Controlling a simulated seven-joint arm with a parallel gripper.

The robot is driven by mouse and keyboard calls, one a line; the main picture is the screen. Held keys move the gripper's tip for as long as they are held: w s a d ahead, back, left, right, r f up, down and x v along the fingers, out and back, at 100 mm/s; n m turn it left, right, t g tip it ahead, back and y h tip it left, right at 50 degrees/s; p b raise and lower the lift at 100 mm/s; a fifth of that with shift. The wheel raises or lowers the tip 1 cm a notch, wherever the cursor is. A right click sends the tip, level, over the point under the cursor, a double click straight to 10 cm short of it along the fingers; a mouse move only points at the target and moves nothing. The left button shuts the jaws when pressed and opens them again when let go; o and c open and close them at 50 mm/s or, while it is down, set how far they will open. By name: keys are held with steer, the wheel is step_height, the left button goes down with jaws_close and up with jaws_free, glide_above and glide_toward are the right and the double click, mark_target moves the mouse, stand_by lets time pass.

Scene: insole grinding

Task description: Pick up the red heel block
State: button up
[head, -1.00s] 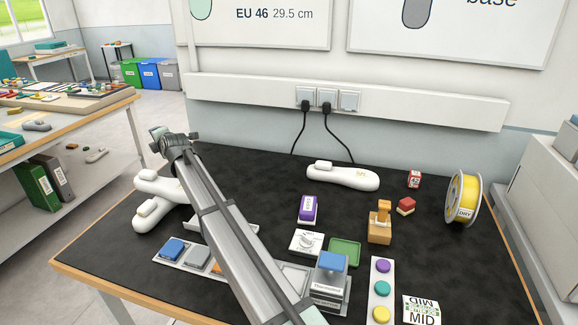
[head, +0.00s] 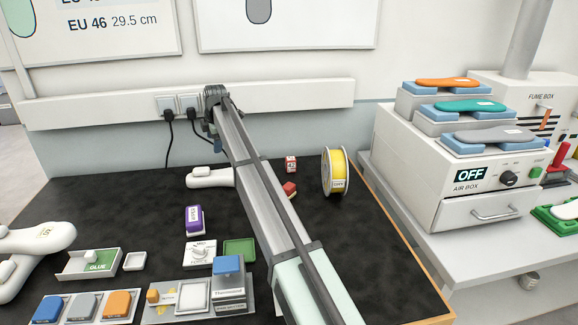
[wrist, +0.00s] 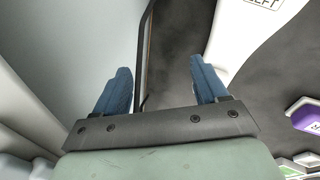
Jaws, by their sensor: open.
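The red heel block (head: 289,189) lies on the black table in the head view, just right of my arm, which hides part of it. It does not show in the wrist view. My gripper (head: 215,143) is near the back edge of the table, to the left of the red block and apart from it. In the wrist view my gripper (wrist: 159,77) has its two blue fingers spread, with nothing between them.
A white foot form (head: 208,178) lies below my gripper; it also shows in the wrist view (wrist: 232,45). A small red-and-white cube (head: 291,163) and a yellow spool (head: 336,172) stand near the red block. A purple block (head: 194,219) is nearer.

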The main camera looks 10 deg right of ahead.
steer(key=d+r+m+g+h, duration=0.1)
steer(key=d+m+g, duration=0.15)
steer(key=d, duration=1.45)
steer(key=r+m+g, duration=0.1)
steer(key=m+g, duration=0.1)
glide_above(291, 158)
steer(key=shift+t+h, duration=0.25)
steer(key=shift+h, duration=0.15)
steer(key=f, duration=0.7)
steer(key=shift+s+f, duration=0.2)
steer(key=shift+s, duration=0.1)
steer(key=shift+w+f, duration=0.15)
steer(key=shift+f, duration=2.8)
steer(key=shift+c, duration=0.2)
steer(key=c, duration=1)
steer(key=shift+c, duration=0.2)
steer(key=shift+r, duration=0.15)
